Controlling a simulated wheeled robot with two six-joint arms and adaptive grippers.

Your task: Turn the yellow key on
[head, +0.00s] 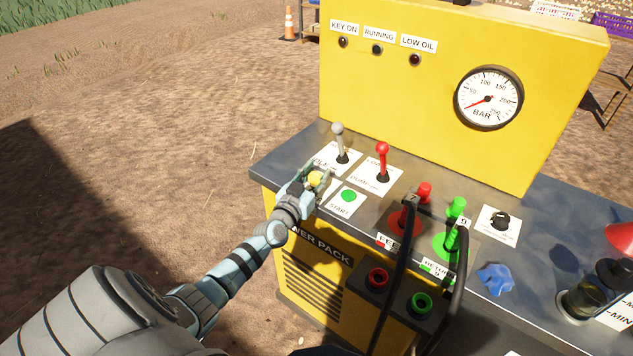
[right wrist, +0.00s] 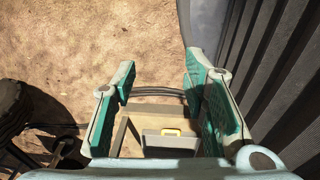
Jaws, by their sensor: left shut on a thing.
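The yellow key (head: 315,178) sits at the left end of the power pack's top panel, left of the green START button (head: 348,195). My left gripper (head: 309,182) comes from the lower left and is shut on the yellow key, partly hiding it and its label. The KEY ON lamp (head: 343,42) on the yellow upright panel looks dark. My right gripper (right wrist: 160,100) is open and empty in the right wrist view, pointing down over the ground. It does not show in the head view.
A grey lever (head: 339,143) and a red lever (head: 382,161) stand just behind the key. Red and green hose couplings with black hoses (head: 397,270) are to the right. A pressure gauge (head: 488,98) is on the upright panel. Open dirt lies left.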

